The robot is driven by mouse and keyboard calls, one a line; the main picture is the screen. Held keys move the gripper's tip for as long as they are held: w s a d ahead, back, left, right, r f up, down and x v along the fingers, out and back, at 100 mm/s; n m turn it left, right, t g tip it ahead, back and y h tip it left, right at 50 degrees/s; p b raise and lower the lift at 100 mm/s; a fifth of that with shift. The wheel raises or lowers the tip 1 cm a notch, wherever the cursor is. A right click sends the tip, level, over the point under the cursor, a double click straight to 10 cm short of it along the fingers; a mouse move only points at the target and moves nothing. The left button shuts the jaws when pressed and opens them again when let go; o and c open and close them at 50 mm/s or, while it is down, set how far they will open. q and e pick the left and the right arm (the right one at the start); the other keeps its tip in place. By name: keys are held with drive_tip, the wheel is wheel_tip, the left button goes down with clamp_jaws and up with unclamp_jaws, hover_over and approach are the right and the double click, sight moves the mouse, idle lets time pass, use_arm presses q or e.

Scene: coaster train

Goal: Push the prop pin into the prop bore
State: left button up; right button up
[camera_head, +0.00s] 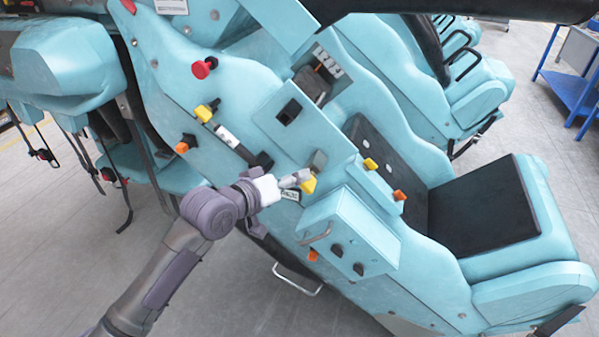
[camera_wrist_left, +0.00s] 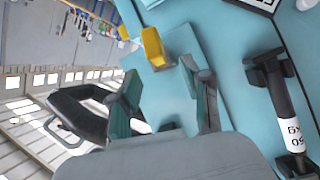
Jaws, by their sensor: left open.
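My left gripper (camera_head: 303,177) is at the side of the teal coaster car, beside a yellow block-shaped grip (camera_head: 309,185). In the left wrist view the gripper's fingers (camera_wrist_left: 161,76) are open and spread apart. The yellow grip (camera_wrist_left: 154,47) stands just beyond the fingertips, against a teal panel, not clasped. I take it for the prop pin's grip, but its shaft is not visible. The prop bore cannot be made out for certain. A cylinder with a white label (camera_head: 227,136) lies on the car's side; it also shows in the wrist view (camera_wrist_left: 284,100). My right gripper is not in view.
A teal box with a handle (camera_head: 345,232) sticks out to the right of the gripper. Another yellow grip (camera_head: 206,111), a red knob (camera_head: 203,68) and an orange knob (camera_head: 185,144) project from the car's side. Open floor lies at the lower left.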

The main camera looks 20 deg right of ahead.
sight(312, 173)
use_arm(q)
drive_tip(key=shift+x, duration=1.45)
clamp_jaws()
